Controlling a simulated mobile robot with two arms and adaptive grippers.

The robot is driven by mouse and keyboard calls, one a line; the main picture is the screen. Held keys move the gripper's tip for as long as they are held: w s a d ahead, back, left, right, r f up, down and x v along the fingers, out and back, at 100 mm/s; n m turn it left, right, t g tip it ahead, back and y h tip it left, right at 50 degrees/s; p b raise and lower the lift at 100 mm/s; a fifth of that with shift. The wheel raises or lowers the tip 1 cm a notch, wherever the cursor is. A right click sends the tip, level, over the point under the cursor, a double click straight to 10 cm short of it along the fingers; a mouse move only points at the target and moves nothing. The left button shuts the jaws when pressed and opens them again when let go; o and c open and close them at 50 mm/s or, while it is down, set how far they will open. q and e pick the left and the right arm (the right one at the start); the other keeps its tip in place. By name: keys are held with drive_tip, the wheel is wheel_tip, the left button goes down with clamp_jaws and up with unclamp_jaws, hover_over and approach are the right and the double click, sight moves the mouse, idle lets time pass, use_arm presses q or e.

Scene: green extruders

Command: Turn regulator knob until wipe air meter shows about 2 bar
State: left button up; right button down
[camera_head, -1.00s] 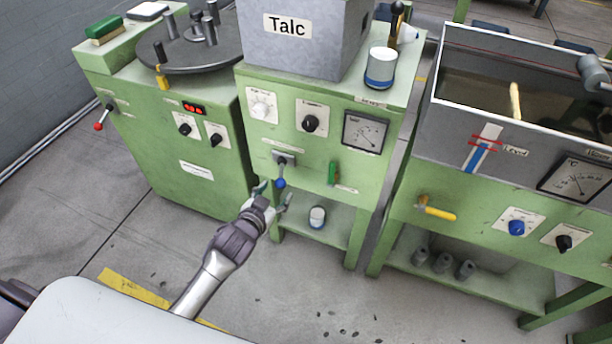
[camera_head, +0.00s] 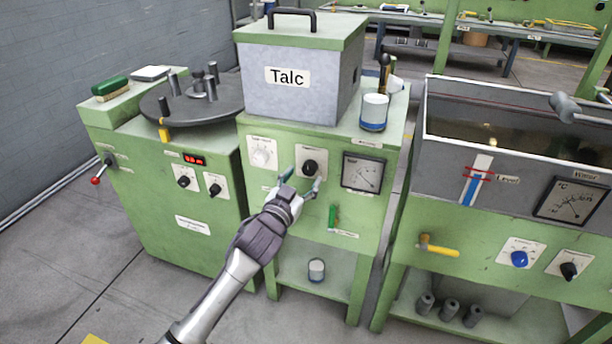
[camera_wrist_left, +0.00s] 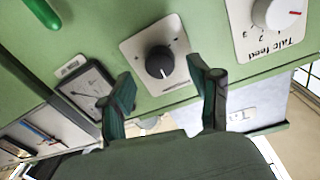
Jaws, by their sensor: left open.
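My left gripper (camera_head: 301,184) is open in front of the green middle machine, with its fingers just below and either side of a black knob (camera_head: 310,168) on a white plate. In the left wrist view the black knob (camera_wrist_left: 160,61) lies between and beyond the two open fingers (camera_wrist_left: 164,98); no contact is visible. A square dial meter (camera_head: 362,173) sits right of the knob; it also shows in the left wrist view (camera_wrist_left: 90,88), partly behind a finger. Its reading is too small to tell. My right gripper is not in view.
A white knob (camera_head: 263,153) is left of the black knob. A green lever (camera_head: 333,216) is below the meter. The Talc box (camera_head: 290,90) and a white-and-blue cup (camera_head: 374,112) stand on top. A water tank (camera_head: 510,130) is at right.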

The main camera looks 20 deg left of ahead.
sight(310, 168)
use_arm(q)
drive_tip(key=shift+w+d, duration=0.1)
drive_tip(key=shift+w, duration=1.25)
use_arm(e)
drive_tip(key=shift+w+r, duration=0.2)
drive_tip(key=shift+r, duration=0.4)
use_arm(q)
drive_tip(key=c, duration=1.1)
drive_tip(key=shift+m+p, duration=1.1)
drive_tip(key=shift+m, duration=0.1)
drive_tip(key=shift+c, duration=0.2)
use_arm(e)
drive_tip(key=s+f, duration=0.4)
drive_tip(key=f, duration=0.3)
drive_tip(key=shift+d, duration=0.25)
